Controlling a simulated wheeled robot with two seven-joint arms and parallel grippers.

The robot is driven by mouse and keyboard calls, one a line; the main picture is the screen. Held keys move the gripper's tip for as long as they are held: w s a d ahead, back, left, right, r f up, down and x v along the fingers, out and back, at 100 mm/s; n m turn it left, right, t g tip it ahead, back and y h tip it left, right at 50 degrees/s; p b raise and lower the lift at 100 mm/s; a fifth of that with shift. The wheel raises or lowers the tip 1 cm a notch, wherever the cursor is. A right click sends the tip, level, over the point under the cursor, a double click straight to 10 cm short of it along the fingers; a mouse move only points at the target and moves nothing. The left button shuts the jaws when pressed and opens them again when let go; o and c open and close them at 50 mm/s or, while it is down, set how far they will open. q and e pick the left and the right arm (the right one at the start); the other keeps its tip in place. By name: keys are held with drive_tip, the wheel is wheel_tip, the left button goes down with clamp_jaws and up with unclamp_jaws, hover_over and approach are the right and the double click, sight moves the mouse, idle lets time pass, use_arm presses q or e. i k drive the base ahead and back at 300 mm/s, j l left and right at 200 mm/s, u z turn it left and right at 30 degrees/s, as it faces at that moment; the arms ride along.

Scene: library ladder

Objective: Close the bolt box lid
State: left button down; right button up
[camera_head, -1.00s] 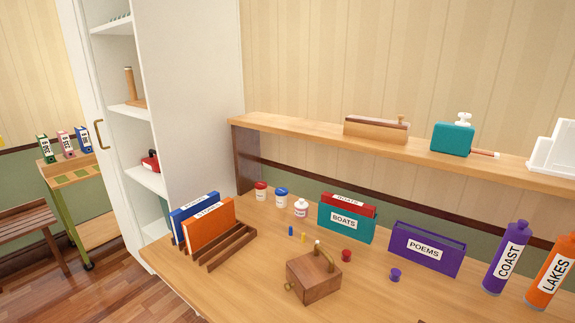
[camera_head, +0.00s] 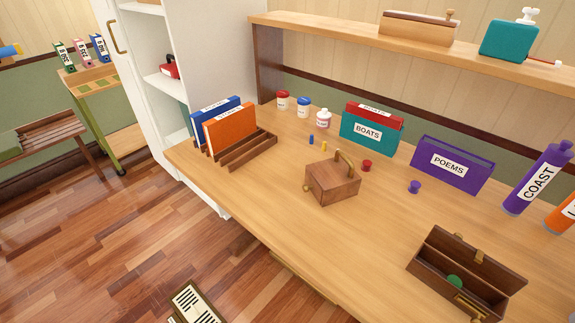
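A dark wooden box (camera_head: 425,262) stands open at the lower right of the desk, with brass fittings on its front and lid. I take it to be the bolt box. Its lid (camera_head: 485,262) is raised along the back side. A green round thing (camera_head: 454,282) is inside it. A smaller brown wooden box (camera_head: 332,184) with a brass handle on top and a brass knob at its left sits mid-desk, and it looks shut. Neither of my grippers is in view.
On the desk (camera_head: 300,235) stand a wooden rack (camera_head: 247,151) with blue and orange books, a teal BOATS holder (camera_head: 366,130), a purple POEMS holder (camera_head: 450,165), a purple COAST bottle (camera_head: 538,180) and small jars. A labelled board (camera_head: 195,303) shows low at the front.

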sight(472, 259)
drive_tip(key=z, duration=1.35)
